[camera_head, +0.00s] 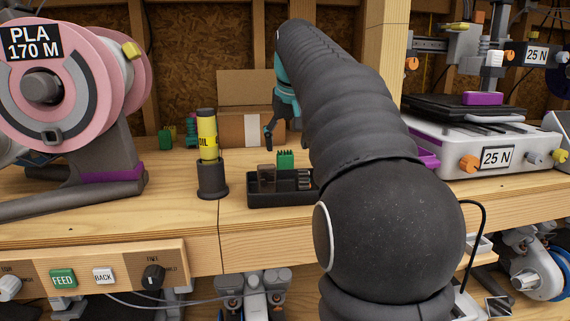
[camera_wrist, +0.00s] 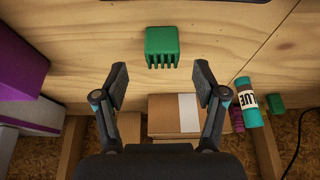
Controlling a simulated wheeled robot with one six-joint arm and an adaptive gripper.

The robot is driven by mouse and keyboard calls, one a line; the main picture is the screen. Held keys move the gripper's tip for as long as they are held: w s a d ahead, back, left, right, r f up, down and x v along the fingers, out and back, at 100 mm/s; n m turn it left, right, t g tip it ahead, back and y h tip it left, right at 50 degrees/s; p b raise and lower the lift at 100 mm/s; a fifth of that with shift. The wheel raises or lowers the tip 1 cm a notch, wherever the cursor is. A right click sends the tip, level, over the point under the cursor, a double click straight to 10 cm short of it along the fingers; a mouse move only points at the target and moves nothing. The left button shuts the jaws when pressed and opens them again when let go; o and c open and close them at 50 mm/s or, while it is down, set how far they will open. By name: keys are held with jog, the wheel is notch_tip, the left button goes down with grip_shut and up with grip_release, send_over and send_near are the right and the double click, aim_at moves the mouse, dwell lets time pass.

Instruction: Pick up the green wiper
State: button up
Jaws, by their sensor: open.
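The green wiper (camera_wrist: 162,42) is a small block with several comb-like teeth. In the wrist view it lies on the bare wooden bench top, its teeth toward my gripper (camera_wrist: 160,84). My gripper is open and empty; its two fingers are spread wider than the wiper, which sits just beyond the fingertips, roughly centred between them. In the head view the wiper (camera_head: 285,159) shows behind the dark tray, its lower part hidden by the tray. There my gripper is mostly hidden by my dark arm; one finger shows above and left of the wiper.
A dark tray (camera_head: 255,202) holds small parts. A yellow oil bottle (camera_head: 208,137) stands in a dark holder to its left. A cardboard box (camera_head: 236,131) stands behind. A pink spool (camera_head: 100,75) is at left, a printer (camera_head: 470,142) at right. A glue bottle (camera_wrist: 249,104) stands near the box.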

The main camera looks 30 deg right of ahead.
aim_at(286, 151)
jog(key=x, duration=0.4)
jog(key=shift+a+f+b, duration=0.15)
jog(key=shift+f+b, duration=0.15)
jog(key=shift+b, duration=0.1)
jog(key=c, duration=1.2)
notch_tip(286, 151, up, 9)
jog(key=p, duration=0.3)
jog(key=shift+f, duration=0.15)
jog(key=shift+c, duration=0.2)
jog(key=shift+s+r, duration=0.15)
jog(key=shift+r, duration=0.4)
jog(key=shift+s+a+r+b, duration=0.1)
jog(key=shift+s+a+b, duration=0.55)
jog(key=shift+s, duration=1.25)
jog(key=shift+s+a+b, duration=0.45)
jog(key=shift+s+b, duration=0.25)
jog(key=shift+s, duration=1.2)
jog(key=shift+s+a+r+b, duration=0.1)
jog(key=shift+s+a+b, duration=0.55)
jog(key=shift+s, duration=1.2)
jog(key=shift+d, duration=0.1)
